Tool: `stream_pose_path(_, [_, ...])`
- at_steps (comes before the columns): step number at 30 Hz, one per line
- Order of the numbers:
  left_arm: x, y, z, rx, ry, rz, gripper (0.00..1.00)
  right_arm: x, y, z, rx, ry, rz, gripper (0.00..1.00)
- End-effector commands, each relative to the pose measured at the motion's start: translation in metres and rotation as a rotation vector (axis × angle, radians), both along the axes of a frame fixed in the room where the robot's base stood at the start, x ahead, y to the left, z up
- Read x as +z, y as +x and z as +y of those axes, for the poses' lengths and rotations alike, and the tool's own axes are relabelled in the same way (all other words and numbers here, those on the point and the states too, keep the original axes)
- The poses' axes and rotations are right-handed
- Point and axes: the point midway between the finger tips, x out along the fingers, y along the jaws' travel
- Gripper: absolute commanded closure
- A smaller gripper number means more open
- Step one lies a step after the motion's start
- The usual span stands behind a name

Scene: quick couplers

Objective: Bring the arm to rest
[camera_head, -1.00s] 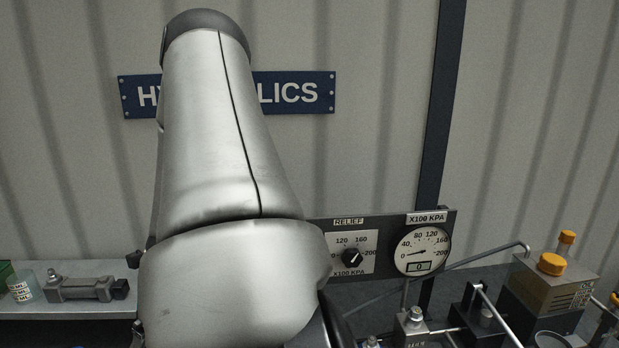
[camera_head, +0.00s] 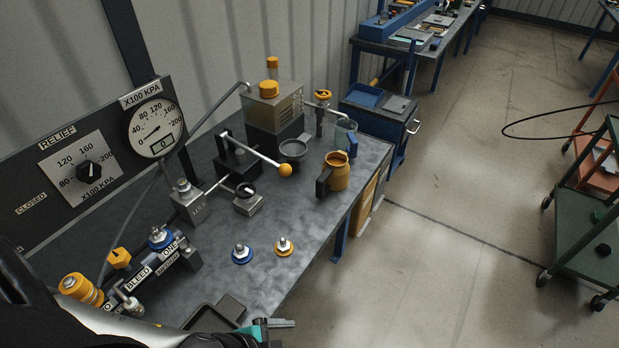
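Part of my arm shows at the lower left, dark and pale, running along the bottom edge. My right gripper is not in view.
A lever with an orange knob (camera_head: 285,170), a pump reservoir (camera_head: 275,105), an orange jug (camera_head: 337,172) and a dark tray (camera_head: 215,312) are on the bench. A green cart (camera_head: 590,235) stands at the right. The floor between is clear.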

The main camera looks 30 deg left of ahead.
Motion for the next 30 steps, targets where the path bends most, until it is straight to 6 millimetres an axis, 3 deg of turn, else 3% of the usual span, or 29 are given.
stream_pose_path(1, [0.007,0.011,-0.013,0.043,-0.021,-0.015,0.04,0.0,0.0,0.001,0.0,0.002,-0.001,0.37])
stream_pose_path(5, [0.024,0.036,-0.026,0.156,-0.04,-0.033,0.04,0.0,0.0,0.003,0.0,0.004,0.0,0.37])
stream_pose_path(12, [0.045,0.057,-0.019,0.393,-0.059,0.023,0.04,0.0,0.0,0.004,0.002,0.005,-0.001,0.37])
stream_pose_path(17, [0.048,0.051,-0.002,0.543,-0.062,0.112,0.04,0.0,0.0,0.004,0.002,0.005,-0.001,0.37])
stream_pose_path(23, [0.046,0.029,0.017,0.688,-0.07,0.241,0.04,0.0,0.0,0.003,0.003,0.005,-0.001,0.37])
stream_pose_path(26, [0.038,0.016,0.024,0.739,-0.071,0.304,0.04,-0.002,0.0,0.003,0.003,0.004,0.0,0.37])
stream_pose_path(30, [-0.019,0.025,0.023,0.727,-0.056,0.315,0.04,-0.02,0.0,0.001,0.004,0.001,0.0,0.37])
